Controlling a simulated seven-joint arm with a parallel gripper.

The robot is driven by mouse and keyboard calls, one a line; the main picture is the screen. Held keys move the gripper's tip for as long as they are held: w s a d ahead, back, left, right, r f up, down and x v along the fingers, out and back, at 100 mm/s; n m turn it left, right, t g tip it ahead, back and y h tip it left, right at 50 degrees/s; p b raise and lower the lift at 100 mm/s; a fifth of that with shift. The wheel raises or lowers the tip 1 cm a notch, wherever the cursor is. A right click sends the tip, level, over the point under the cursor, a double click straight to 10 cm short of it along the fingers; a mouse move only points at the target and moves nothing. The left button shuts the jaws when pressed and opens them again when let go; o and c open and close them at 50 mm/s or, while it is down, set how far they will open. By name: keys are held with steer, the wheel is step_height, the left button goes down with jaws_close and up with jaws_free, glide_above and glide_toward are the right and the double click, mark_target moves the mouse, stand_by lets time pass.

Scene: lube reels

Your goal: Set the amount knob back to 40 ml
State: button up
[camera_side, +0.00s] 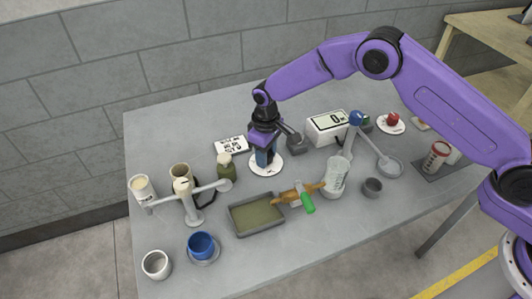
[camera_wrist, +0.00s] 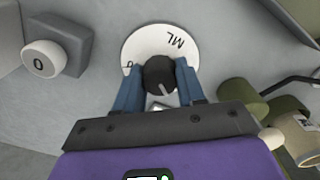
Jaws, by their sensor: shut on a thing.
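The amount knob (camera_wrist: 160,76) is a dark round knob with a light pointer line, seen in the wrist view on a white dial plate (camera_wrist: 152,42) marked "ML". The plate also shows in the side view (camera_side: 257,169), under my gripper (camera_side: 264,158). My gripper (camera_wrist: 160,85) has its two blue fingers on either side of the knob, shut on it. The pointer line runs toward the lower right in the wrist view. Most of the dial's numbers are hidden by the fingers, so I cannot read the setting.
A grey box with a round white "0" button (camera_wrist: 44,58) stands beside the dial. An olive bottle (camera_side: 226,168) is close on the left, and a display box (camera_side: 328,126) stands to the right. A tray (camera_side: 237,227) and several cups are nearer the front.

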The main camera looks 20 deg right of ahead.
steer(key=shift+n, duration=0.7)
steer(key=o, duration=1.1)
steer(key=shift+c, duration=0.2)
step_height(320, 180, up, 18)
steer(key=shift+f, duration=0.25)
